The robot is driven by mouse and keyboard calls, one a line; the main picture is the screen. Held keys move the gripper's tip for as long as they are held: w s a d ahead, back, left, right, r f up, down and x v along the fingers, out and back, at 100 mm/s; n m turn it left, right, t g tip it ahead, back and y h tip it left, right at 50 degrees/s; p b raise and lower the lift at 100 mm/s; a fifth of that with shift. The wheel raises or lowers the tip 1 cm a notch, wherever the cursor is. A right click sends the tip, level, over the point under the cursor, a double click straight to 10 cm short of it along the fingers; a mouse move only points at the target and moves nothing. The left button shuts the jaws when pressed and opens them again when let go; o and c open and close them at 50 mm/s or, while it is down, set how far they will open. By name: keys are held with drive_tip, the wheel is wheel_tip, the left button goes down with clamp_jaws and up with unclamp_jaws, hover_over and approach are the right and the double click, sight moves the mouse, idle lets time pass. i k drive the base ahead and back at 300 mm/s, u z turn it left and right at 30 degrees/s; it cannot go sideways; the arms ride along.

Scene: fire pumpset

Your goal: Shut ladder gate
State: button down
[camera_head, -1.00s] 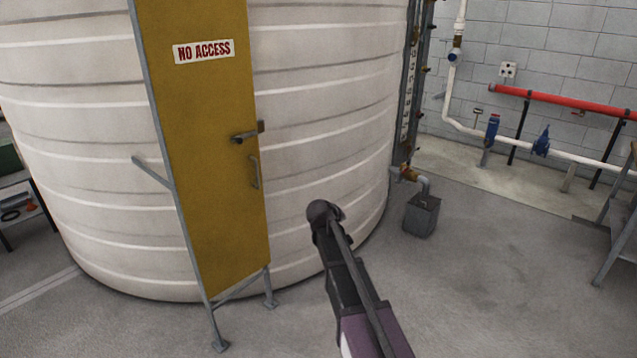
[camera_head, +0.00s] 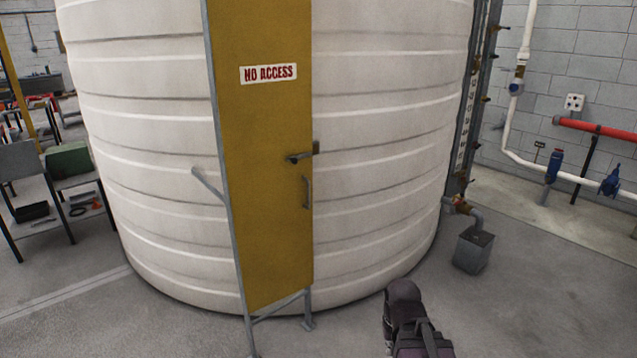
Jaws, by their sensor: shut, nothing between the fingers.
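The ladder gate (camera_head: 262,200) is a tall yellow panel with a "NO ACCESS" sign (camera_head: 268,73), standing in front of the white ribbed tank. A lever latch (camera_head: 300,157) and a grey pull handle (camera_head: 307,191) are on its right edge. A grey frame post runs along its left edge. Whether the gate is open or closed I cannot tell from this view. My arm (camera_head: 405,310) shows at the lower right of the gate, apart from it. The fingers of my gripper cannot be made out.
The white tank (camera_head: 390,150) fills the middle. A grey block (camera_head: 473,250) with a pipe elbow stands at its right base. A red pipe (camera_head: 600,130) and white piping run along the right wall. Shelving stands at the left. The floor at front right is clear.

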sight(261, 49)
drive_tip(key=u, duration=0.8)
drive_tip(key=i, duration=1)
drive_tip(key=z, duration=0.6)
